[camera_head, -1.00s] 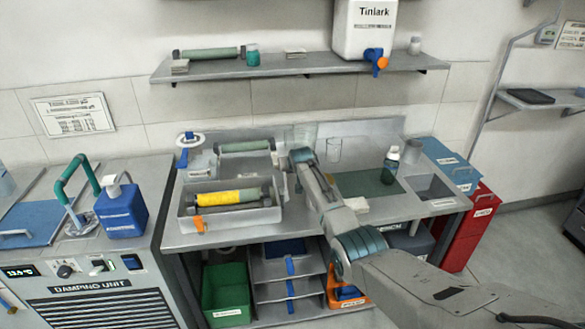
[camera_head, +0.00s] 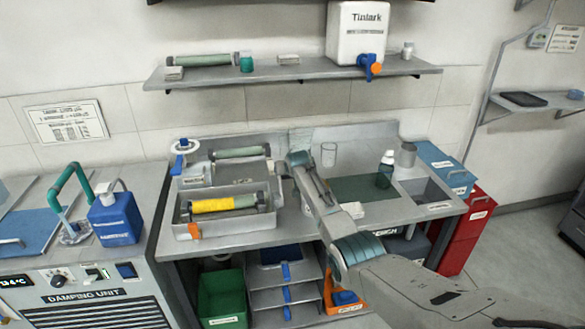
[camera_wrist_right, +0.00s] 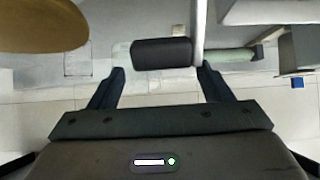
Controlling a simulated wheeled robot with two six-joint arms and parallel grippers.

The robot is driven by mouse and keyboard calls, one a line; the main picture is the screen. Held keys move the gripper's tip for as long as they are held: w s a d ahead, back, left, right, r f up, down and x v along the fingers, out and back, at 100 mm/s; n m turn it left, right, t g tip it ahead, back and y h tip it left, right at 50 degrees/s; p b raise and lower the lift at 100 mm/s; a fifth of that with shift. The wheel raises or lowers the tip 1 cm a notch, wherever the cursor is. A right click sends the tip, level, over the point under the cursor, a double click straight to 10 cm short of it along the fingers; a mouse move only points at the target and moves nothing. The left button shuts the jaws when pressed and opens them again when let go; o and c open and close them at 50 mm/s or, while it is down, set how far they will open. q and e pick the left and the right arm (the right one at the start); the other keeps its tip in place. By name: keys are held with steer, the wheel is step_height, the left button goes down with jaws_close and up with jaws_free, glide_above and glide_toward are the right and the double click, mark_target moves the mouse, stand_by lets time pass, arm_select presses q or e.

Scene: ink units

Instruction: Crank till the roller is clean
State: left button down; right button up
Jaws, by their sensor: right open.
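The roller (camera_head: 223,203), green-grey with a yellow coat over most of its left part, lies across a grey tray (camera_head: 250,222) on the bench in the head view. My right gripper (camera_head: 298,158) is just right of the tray, its fingers hard to make out there. In the right wrist view my right gripper (camera_wrist_right: 162,78) is open. A black cylindrical grip (camera_wrist_right: 162,53), seemingly the crank handle, lies ahead of and between the fingertips, with a pale rod (camera_wrist_right: 198,35) at its right end. No finger clearly touches it. My left gripper is not in view.
A second green roller (camera_head: 240,153) sits behind the tray. A shelf (camera_head: 290,74) holds a white tank (camera_head: 357,35). The damping unit (camera_head: 90,285) stands left.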

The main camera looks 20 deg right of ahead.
steer(key=b+v, duration=0.1)
steer(key=v, duration=0.9)
steer(key=shift+s+d, duration=0.25)
steer(key=shift+r, duration=0.1)
steer(key=shift+c, duration=0.2)
